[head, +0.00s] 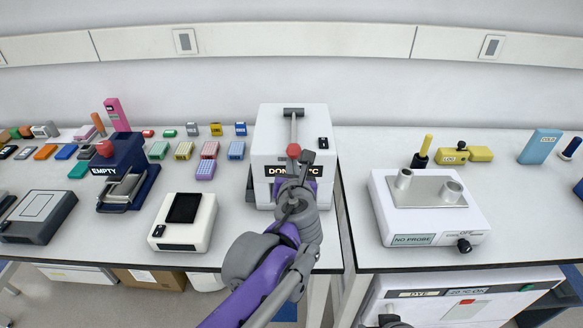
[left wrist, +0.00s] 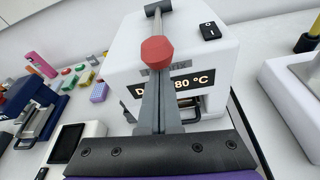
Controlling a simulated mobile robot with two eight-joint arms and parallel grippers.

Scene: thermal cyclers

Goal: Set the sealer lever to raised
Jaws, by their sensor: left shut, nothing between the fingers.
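The sealer (head: 263,130) is a white box at the back of the table, with a dark display reading "DONE" and a temperature. It also shows in the left wrist view (left wrist: 205,55). Its grey lever (head: 293,128) runs from a crossbar on top toward the front and ends in a red knob (left wrist: 157,52). My left gripper (left wrist: 158,95) is shut and empty, its fingertips just below the knob in the left wrist view. Whether they touch it I cannot tell. My left gripper and arm hide part of the sealer's front in the head view.
A blue device marked "EMPTY" (head: 125,152) and a white device with a black screen (head: 190,228) stand to the left. Several coloured racks (head: 209,150) lie behind them. A white unit marked "NO PROBE" (head: 380,190) stands right, across a gap between tables.

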